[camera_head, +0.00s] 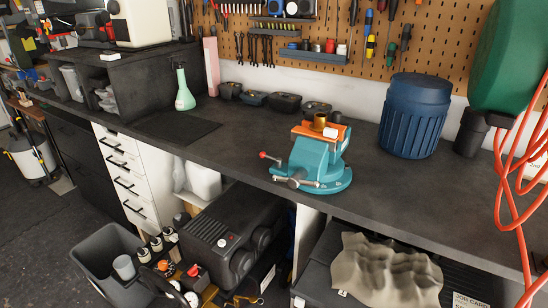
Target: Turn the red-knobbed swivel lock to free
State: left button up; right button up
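A teal bench vise (318,163) stands near the front edge of the dark workbench (228,137). The red-knobbed swivel lock (264,155) sticks out to the left at the vise's base, its red knob at the outer end of a short lever. The vise has orange jaw pieces, and a brass-coloured cylinder (320,121) sits at them. Whether the jaws grip the cylinder is too small to tell. Neither of my grippers is in view.
A ribbed blue bin (415,115) stands right of the vise, with a dark cup (470,132) beyond it. Red coiled hose (510,165) hangs at the far right. A green spray bottle (183,91) stands left. The bench left of the vise is mostly clear.

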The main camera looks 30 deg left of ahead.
aim_at(279, 161)
jog(key=j+u, duration=0.7)
